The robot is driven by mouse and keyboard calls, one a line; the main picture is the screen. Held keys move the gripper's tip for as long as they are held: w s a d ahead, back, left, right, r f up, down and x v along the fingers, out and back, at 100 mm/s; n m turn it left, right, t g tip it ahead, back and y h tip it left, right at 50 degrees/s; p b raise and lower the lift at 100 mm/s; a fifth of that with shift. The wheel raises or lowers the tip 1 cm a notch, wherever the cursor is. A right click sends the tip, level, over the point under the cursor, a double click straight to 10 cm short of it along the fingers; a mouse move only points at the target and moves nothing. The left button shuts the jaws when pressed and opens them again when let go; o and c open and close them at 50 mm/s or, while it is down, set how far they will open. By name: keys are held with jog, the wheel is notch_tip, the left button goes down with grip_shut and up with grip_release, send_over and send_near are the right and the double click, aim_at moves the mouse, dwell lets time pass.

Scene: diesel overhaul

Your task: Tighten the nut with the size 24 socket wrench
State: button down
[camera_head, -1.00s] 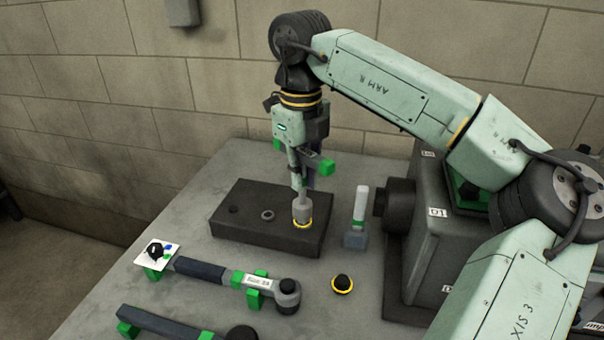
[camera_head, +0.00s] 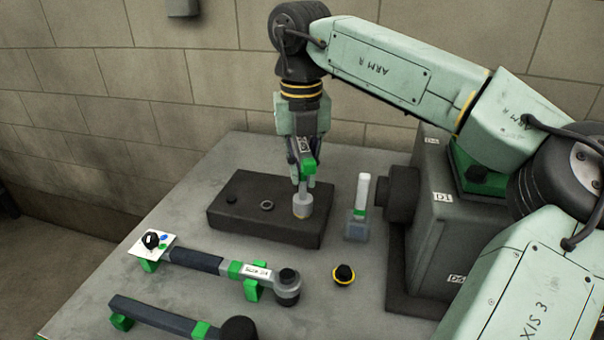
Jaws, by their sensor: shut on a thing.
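My gripper (camera_head: 303,183) points down over the dark block and is shut on a grey, cylindrical socket piece (camera_head: 302,205). The socket stands upright at the right end of the block (camera_head: 235,220) and appears to touch it. Any nut under the socket is hidden. A green part and a small white label show beside the fingers; I cannot tell whether they belong to a held wrench. A labelled socket wrench (camera_head: 205,261) lies on green supports in front of the block; its size is hard to read. A second wrench (camera_head: 160,317) lies nearer.
A black knob-like part with a yellow ring (camera_head: 343,275) stands right of the labelled wrench. A large dark machine (camera_head: 425,240) fills the table's right side. The left table edge is clear.

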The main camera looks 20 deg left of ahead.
jog(key=m+b, duration=0.1)
jog(key=m, duration=0.2)
jog(key=shift+f+m, duration=0.1)
jog(key=shift+m, duration=0.2)
jog(key=m, duration=0.4)
jog(key=shift+m, duration=0.4)
jog(key=m, duration=0.4)
jog(key=shift+m+p, duration=0.3)
jog(key=shift+p, duration=0.1)
jog(key=m, duration=0.4)
jog(key=shift+w+d+m, duration=0.1)
jog(key=shift+m, duration=0.2)
jog(key=c, duration=2.2)
grip_release()
grip_shut()
jog(key=shift+p, duration=0.35)
